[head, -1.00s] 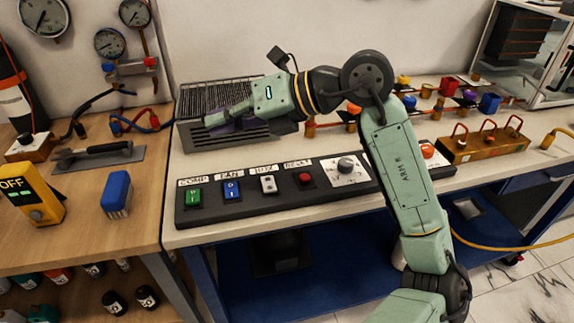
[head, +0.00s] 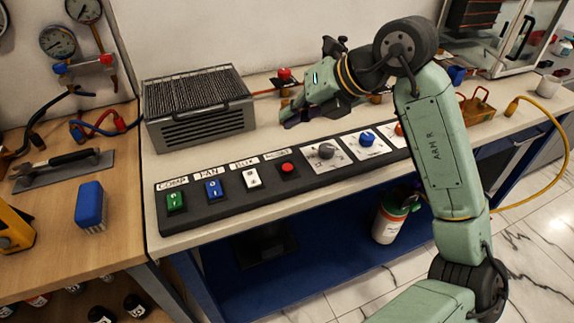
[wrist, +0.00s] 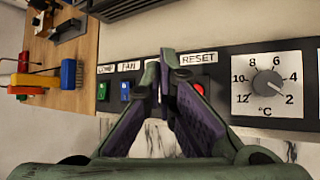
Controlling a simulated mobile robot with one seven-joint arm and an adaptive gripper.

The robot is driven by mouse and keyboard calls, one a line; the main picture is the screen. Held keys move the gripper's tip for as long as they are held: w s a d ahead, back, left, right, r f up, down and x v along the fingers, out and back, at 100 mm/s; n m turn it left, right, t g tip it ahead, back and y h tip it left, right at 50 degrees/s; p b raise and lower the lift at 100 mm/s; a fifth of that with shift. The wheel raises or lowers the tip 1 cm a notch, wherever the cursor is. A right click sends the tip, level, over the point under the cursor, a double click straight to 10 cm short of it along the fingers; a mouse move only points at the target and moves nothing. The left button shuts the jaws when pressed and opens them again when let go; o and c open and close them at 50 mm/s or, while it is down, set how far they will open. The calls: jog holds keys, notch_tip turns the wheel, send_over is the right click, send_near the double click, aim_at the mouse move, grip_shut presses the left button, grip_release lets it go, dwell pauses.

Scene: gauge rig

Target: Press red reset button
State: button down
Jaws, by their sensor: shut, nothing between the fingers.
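The red reset button (head: 287,168) sits on the dark control panel (head: 228,202) on the bench, between the white rocker switch (head: 251,178) and the grey dial (head: 326,151). In the wrist view the red button (wrist: 197,88) shows just right of the fingers, under a RESET label (wrist: 198,58). My gripper (head: 287,119) is shut and empty. It hangs above and behind the panel, apart from the button. In the wrist view my fingertips (wrist: 160,62) point toward the panel and hide most of the white switch.
Green (head: 175,201) and blue (head: 214,190) switches lie left on the panel. A blue knob (head: 368,139) is to the right. A vented grey box (head: 199,110) stands behind the panel. The bench strip in front of the panel is clear.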

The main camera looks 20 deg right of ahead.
jog(key=b, duration=0.4)
send_over(290, 165)
notch_tip(290, 165, down, 8)
jog(key=shift+f+b, duration=0.35)
jog(key=shift+b, duration=0.3)
jog(key=shift+f, duration=0.15)
dwell(0.7)
jog(key=shift+f+b, duration=0.35)
jog(key=shift+b, duration=0.35)
jog(key=shift+f+b, duration=0.4)
jog(key=shift+b, duration=0.15)
dwell(0.4)
jog(key=shift+r, duration=0.1)
jog(key=shift+r+p, duration=0.35)
jog(key=shift+r, duration=0.45)
